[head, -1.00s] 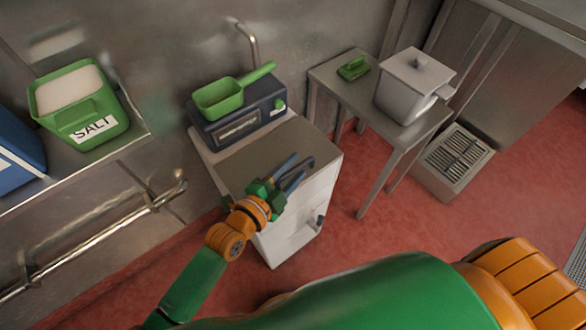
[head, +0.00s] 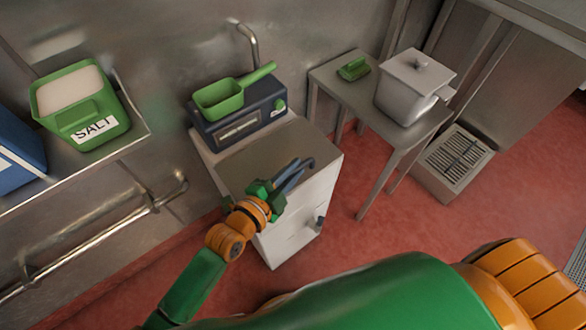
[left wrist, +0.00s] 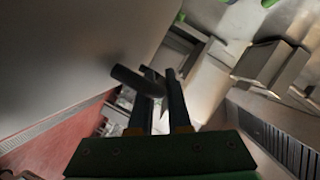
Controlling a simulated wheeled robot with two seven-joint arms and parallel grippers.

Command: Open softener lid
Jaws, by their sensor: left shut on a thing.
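The softener is a white cabinet (head: 298,222) in the middle of the head view. Its flat grey-brown lid (head: 245,165) lies level on top. A dark handle (head: 308,162) shows at the lid's front edge. My left gripper (head: 296,172) is shut on this handle, with its fingers close together. In the left wrist view the dark handle (left wrist: 134,80) crosses between the fingers of my left gripper (left wrist: 160,85). The fingers hide part of the handle. My right gripper is not in view.
A dark control unit (head: 240,128) with a green scoop (head: 220,98) on it stands at the lid's back. A green salt bin (head: 85,110) sits on a left shelf. A white pot (head: 408,88) stands on a right table. Red floor lies between.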

